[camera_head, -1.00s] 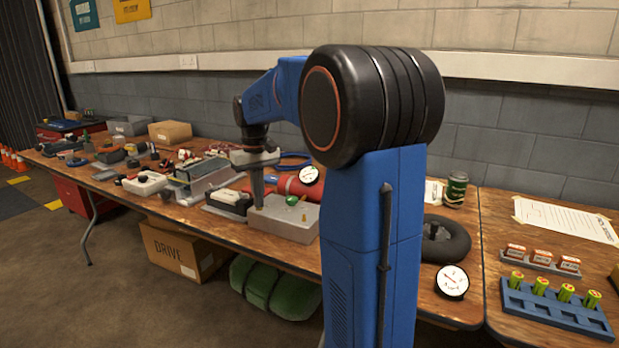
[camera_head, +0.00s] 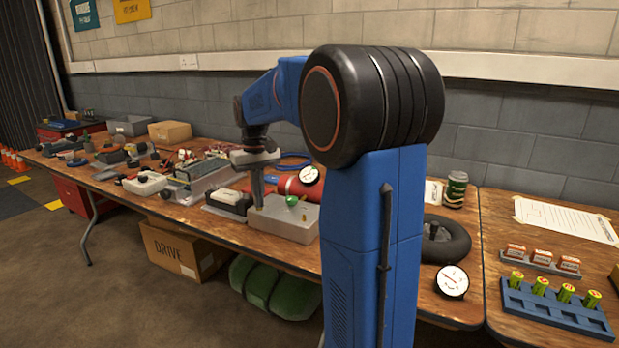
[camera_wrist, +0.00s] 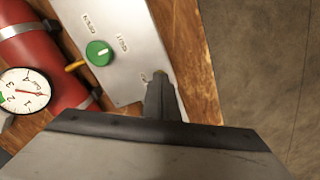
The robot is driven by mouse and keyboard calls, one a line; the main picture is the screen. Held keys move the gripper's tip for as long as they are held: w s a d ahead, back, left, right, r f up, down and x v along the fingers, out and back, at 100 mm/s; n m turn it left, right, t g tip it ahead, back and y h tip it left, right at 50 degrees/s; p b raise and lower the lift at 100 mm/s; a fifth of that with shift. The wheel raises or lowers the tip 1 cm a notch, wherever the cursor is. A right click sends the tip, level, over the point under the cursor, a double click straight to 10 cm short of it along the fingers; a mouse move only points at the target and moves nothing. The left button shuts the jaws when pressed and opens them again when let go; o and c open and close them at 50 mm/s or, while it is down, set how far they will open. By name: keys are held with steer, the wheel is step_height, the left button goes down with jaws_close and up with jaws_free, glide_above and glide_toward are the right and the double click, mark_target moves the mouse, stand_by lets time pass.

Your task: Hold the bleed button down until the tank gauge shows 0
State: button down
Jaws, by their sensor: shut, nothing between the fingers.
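My gripper (camera_head: 257,203) is shut and empty, pointing down with its fingertips at the near left part of a grey metal box (camera_head: 282,228). In the wrist view the fingertips (camera_wrist: 159,80) are over a small brass-coloured button (camera_wrist: 158,72) that they mostly hide; I cannot tell how far it is pressed. A green knob (camera_wrist: 98,53) with a pale mark sits on the box between printed labels. A red tank (camera_wrist: 57,72) lies behind the box. Its round white gauge (camera_wrist: 24,90) has a red needle; its exact reading is too small to tell.
A second gauge (camera_head: 452,281) and a black tyre (camera_head: 446,240) are at the table's right. A white-topped block (camera_head: 229,200) stands close left of the box. More parts crowd the table (camera_head: 120,193) further left. A battery rack (camera_head: 556,309) is at the far right.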

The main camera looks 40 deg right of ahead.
stand_by(0.3)
step_height(320, 180, up, 7)
stand_by(0.8)
steer(key=shift+a, duration=0.1)
stand_by(0.4)
steer(key=s+a+f+t, duration=0.1)
steer(key=s+a+f, duration=0.4)
steer(key=s, duration=0.5)
steer(key=s+a+f+n+t, duration=0.1)
steer(key=s+a+f, duration=0.4)
steer(key=s, duration=0.5)
steer(key=s+a+f+n+t, duration=0.1)
steer(key=s+a+f, duration=0.3)
steer(key=s, duration=0.6)
steer(key=shift+a+f+t, duration=0.4)
steer(key=shift+a+t, duration=0.4)
steer(key=shift+t, duration=0.1)
steer(key=shift+s, duration=0.1)
